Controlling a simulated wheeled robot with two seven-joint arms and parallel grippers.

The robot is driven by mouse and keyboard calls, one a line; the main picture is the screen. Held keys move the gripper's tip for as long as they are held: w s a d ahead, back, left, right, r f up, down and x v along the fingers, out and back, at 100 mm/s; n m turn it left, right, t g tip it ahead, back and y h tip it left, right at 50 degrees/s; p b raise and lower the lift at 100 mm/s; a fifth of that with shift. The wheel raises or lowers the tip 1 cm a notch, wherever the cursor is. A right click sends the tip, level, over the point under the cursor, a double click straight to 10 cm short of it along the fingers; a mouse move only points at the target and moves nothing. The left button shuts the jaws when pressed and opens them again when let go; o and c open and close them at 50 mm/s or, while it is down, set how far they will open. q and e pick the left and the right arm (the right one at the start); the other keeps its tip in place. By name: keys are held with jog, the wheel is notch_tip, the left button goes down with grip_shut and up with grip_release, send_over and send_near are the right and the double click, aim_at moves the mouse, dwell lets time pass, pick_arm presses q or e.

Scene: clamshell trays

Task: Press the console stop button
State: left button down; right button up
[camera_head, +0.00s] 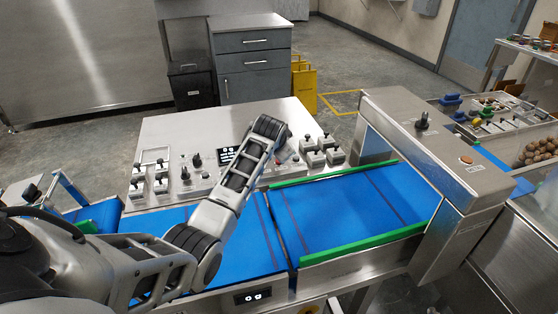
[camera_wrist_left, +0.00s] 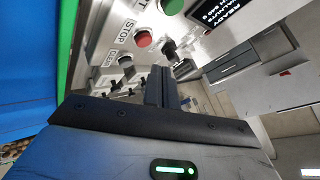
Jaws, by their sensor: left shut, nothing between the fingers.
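The console (camera_head: 190,125) is a slanted metal panel behind the blue belt. In the left wrist view the red stop button (camera_wrist_left: 143,39) sits beside a STOP label (camera_wrist_left: 118,38). A green button (camera_wrist_left: 172,6) and a black knob (camera_wrist_left: 169,47) are near it. My left gripper (camera_wrist_left: 163,80) is shut and empty, with its fingers apart from the red button in the picture. The exact gap cannot be told. In the head view my left arm reaches over the belt to the console and hides part of it, and the fingertips are hard to make out.
A lit display (camera_head: 228,156) and several switch blocks (camera_head: 322,150) are on the console. The blue belt (camera_head: 345,208) has green side rails (camera_head: 368,243). A metal arch (camera_head: 430,140) with an orange button (camera_head: 466,159) spans the belt at the right.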

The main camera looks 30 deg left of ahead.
pick_arm(q)
jog(key=shift+r, duration=1.65)
